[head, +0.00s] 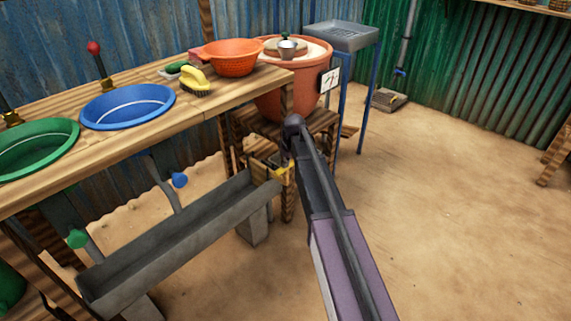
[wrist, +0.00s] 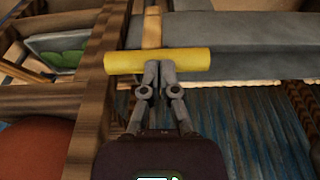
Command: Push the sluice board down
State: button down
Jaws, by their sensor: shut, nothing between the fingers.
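The sluice board's yellow handle bar (wrist: 117,62) lies across the wrist view, with a narrow wooden strip (wrist: 152,28) behind it. The handle (head: 284,172) also shows in the head view, at the right end of the grey trough (head: 165,245), partly hidden by my arm. My gripper (wrist: 158,70) is shut and empty. Its fingertips overlap the middle of the yellow bar in the wrist view; I cannot tell whether they touch it. Most of the board is hidden in the head view.
A wooden table (head: 150,120) with blue (head: 128,105) and green (head: 38,150) basins stands above the trough. An orange tub (head: 285,95) sits on a wooden stand close behind my arm. Sandy floor on the right is free.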

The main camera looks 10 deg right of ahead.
jog(key=shift+s+p, duration=0.2)
jog(key=shift+p, duration=0.15)
jog(key=p+v, duration=1.3)
jog(key=v, duration=0.1)
jog(key=shift+w+p, duration=0.25)
jog(key=shift+p, duration=0.05)
dwell(0.4)
jog(key=shift+s, duration=0.1)
dwell(0.4)
jog(key=s+a+m+g+h, duration=0.15)
jog(key=s+m, duration=0.55)
jog(key=s, duration=2)
notch_tip(320, 180, up, 28)
jog(key=p, duration=2.8)
jog(key=shift+w+f, duration=0.25)
jog(key=shift+a+g, duration=0.15)
jog(key=shift+g, duration=0.1)
